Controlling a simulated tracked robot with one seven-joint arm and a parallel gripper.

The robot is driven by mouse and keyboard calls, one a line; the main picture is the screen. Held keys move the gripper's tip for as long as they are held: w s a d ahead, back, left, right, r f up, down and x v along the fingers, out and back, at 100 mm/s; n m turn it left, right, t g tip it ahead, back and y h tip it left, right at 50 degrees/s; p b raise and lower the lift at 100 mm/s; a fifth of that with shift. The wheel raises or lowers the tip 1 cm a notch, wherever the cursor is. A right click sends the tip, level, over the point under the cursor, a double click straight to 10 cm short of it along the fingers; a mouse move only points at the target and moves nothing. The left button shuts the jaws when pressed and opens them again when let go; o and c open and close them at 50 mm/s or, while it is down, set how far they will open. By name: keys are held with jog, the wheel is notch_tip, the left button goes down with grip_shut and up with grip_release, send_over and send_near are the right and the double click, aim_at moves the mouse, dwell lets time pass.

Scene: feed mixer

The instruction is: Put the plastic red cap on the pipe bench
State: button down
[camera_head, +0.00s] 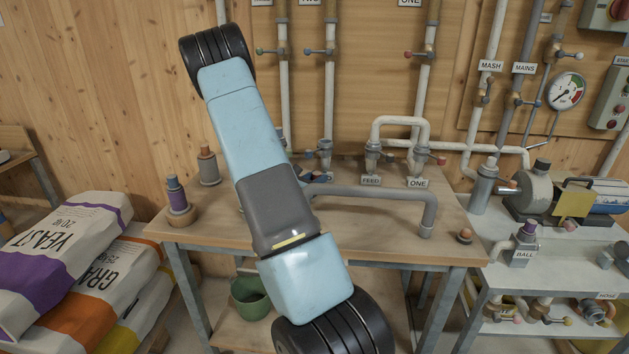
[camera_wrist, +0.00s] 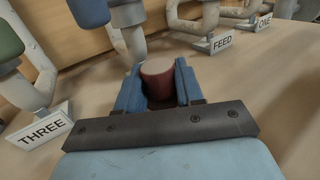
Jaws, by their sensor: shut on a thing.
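The dark red cap (camera_wrist: 160,88), with a paler tan top, is between the two blue fingers of my gripper (camera_wrist: 157,72) in the wrist view. The fingers are shut on its sides. The pipe bench (camera_head: 385,238) is a wooden-topped table on grey legs in the middle of the head view. My gripper is over its back part, between the THREE label (camera_wrist: 44,128) and the FEED label (camera_wrist: 221,42). In the head view my arm hides most of the gripper and the cap. I cannot tell whether the cap touches the bench top.
Grey pipe fittings rise close around my gripper. A bent grey pipe (camera_head: 385,193) crosses the bench to its right. A small brownish cap-like piece (camera_head: 465,236) is at the right front edge. Purple and brown fittings (camera_head: 177,195) stand at the left. The front right top is mostly clear.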

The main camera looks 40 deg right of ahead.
jog(key=c, duration=0.7)
grip_release()
jog(key=a, duration=0.4)
jog(key=s+a, duration=0.1)
jog(key=a, duration=0.3)
jog(key=s+a, duration=0.1)
jog(key=a, duration=0.3)
